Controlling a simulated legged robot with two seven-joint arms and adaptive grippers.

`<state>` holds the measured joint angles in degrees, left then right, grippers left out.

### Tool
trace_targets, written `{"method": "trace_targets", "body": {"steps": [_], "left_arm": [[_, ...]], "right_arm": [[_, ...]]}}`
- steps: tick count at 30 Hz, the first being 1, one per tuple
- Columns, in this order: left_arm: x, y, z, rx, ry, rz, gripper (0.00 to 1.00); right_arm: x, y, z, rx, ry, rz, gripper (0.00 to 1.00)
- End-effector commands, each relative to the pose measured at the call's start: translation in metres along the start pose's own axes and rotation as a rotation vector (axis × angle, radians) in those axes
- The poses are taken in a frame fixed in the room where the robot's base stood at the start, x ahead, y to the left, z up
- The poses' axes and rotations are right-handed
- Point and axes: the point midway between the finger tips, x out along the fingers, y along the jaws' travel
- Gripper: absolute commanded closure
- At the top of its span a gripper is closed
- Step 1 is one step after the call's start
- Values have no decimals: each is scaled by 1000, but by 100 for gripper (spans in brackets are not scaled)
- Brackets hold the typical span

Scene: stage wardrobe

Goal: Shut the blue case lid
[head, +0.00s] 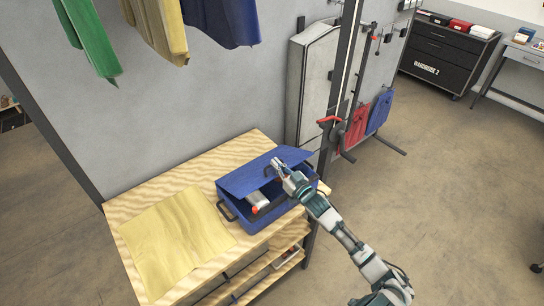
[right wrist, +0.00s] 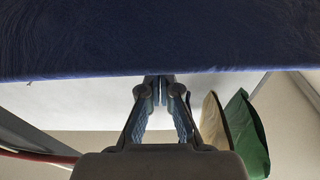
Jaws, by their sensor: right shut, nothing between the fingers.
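The blue case (head: 233,209) stands on the wooden bench top, with its blue lid (head: 262,173) partly open and tilted over it. A white and orange item (head: 257,201) shows inside, under the lid. My right gripper (head: 277,165) is shut and empty at the lid's right front part. In the head view I cannot tell whether it touches the lid. In the right wrist view the fingertips (right wrist: 162,80) are at the edge of the blue lid (right wrist: 150,38), which fills the top of the picture. My left gripper is not in view.
A yellow cloth (head: 175,240) lies left of the case on the wooden bench (head: 140,203). Green, yellow and blue garments hang above. A dark upright post (head: 338,95) with a red hook stands close behind the case's right side. The floor at right is clear.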

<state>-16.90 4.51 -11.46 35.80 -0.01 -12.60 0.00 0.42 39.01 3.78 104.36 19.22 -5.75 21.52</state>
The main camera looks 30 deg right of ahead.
Motion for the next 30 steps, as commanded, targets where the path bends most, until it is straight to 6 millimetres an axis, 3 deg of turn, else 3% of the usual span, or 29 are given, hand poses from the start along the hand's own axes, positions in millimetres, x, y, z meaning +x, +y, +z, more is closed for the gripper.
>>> {"method": "trace_targets", "body": {"steps": [4, 9, 12, 18, 30], "left_arm": [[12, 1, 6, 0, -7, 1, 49], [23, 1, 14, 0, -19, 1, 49], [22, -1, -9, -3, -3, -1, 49], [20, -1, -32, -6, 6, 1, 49], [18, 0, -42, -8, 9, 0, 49]], "right_arm": [[-15, 1, 24, 1, 0, 1, 100], [-27, 2, 45, 3, 123, 1, 100], [-32, 1, 52, -1, 137, -2, 100], [-38, 0, 62, -2, 138, -2, 100], [-40, 2, 66, -1, 138, -2, 100]]}}
